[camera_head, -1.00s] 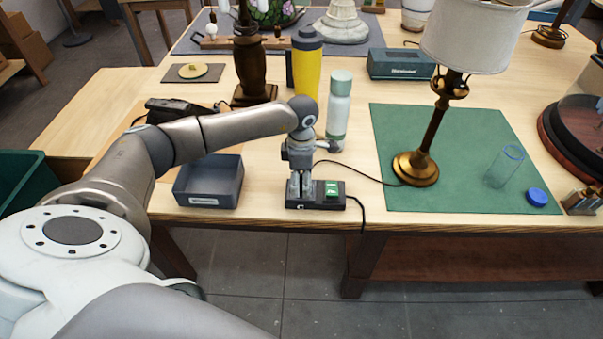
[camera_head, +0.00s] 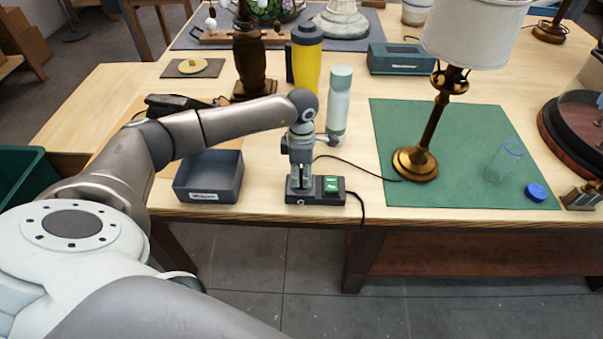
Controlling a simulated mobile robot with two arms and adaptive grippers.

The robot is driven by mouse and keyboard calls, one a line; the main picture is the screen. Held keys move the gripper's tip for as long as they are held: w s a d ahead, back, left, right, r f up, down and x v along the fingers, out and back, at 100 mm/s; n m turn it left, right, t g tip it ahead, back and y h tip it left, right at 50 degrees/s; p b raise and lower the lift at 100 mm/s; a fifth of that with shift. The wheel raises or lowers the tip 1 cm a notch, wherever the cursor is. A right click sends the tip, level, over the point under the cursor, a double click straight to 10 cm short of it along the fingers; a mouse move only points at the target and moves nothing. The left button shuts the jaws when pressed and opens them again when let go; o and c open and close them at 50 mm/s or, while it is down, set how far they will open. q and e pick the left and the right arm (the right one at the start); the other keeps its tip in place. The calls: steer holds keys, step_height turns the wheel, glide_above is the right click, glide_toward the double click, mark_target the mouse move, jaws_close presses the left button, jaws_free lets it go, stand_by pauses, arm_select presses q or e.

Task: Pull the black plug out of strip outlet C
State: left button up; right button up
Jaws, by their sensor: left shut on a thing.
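The black power strip (camera_head: 330,198) lies at the table's front edge, with a green switch and a letter C on its front left. My left gripper (camera_head: 301,184) points down over the strip's left end, by the C. Its fingers are shut on the black plug, which is mostly hidden between them. I cannot tell whether the plug is still seated in the outlet. A thin dark cord (camera_head: 362,171) runs from near the gripper to the brass lamp (camera_head: 415,163). My right gripper is not in view.
A grey open bin (camera_head: 209,198) stands left of the strip. A pale green bottle (camera_head: 338,105) and a yellow tumbler (camera_head: 305,65) stand close behind the gripper. The lamp stands on a green mat (camera_head: 465,190) with a clear jar (camera_head: 504,160) and a blue cap (camera_head: 536,192).

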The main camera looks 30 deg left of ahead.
arm_select(q)
steer(key=shift+r+p, duration=1.1)
steer(key=shift+r, duration=1)
steer(key=shift+d+f, duration=0.1)
